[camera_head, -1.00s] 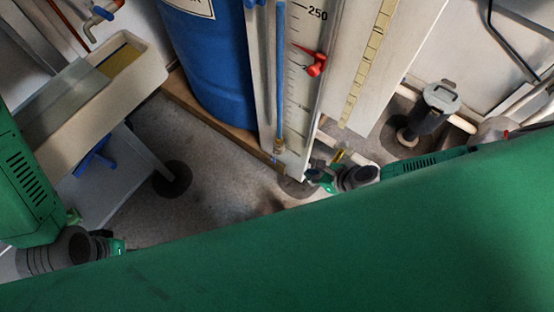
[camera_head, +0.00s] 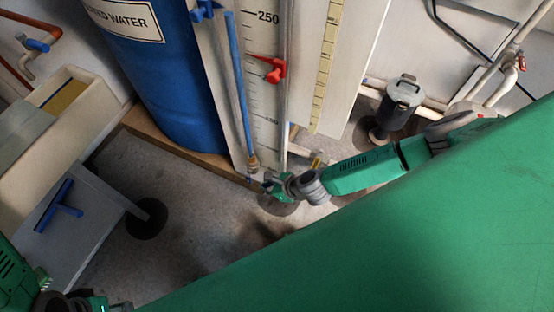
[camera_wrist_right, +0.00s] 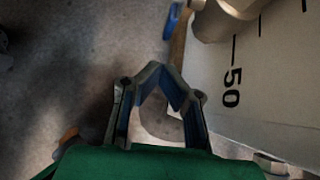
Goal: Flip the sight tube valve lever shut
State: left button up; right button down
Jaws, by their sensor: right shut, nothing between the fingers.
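The sight tube (camera_head: 238,85) is a blue column on a white scale board, with a brass fitting (camera_head: 252,161) at its lower end. A metal fitting (camera_wrist_right: 228,12) shows at the top of the right wrist view, with a small blue piece (camera_wrist_right: 172,22) left of it, possibly the valve lever. A blue valve handle (camera_head: 205,11) sits near the tube's top. My right gripper (camera_head: 268,184) is beside the board's lower end, below the brass fitting. In the wrist view its fingertips (camera_wrist_right: 158,74) meet, empty and apart from the blue piece. My left gripper (camera_head: 95,302) is cut off at the bottom left.
The scale board (camera_head: 270,110) carries a red pointer (camera_head: 275,70). A blue tank (camera_head: 170,80) stands left of it on a wooden base. A dark canister (camera_head: 398,105) stands right. A grey table with a blue T-shaped tool (camera_head: 58,207) is left. Open floor (camera_head: 190,235) lies between.

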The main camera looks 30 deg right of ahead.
aim_at(249, 179)
jog(key=shift+w+a+r, duration=0.1)
jog(key=shift+w+a, duration=0.35)
jog(key=shift+w, duration=0.15)
jog(key=shift+w+a+r, duration=0.1)
jog(key=shift+w+a, duration=0.3)
jog(key=shift+w, duration=0.2)
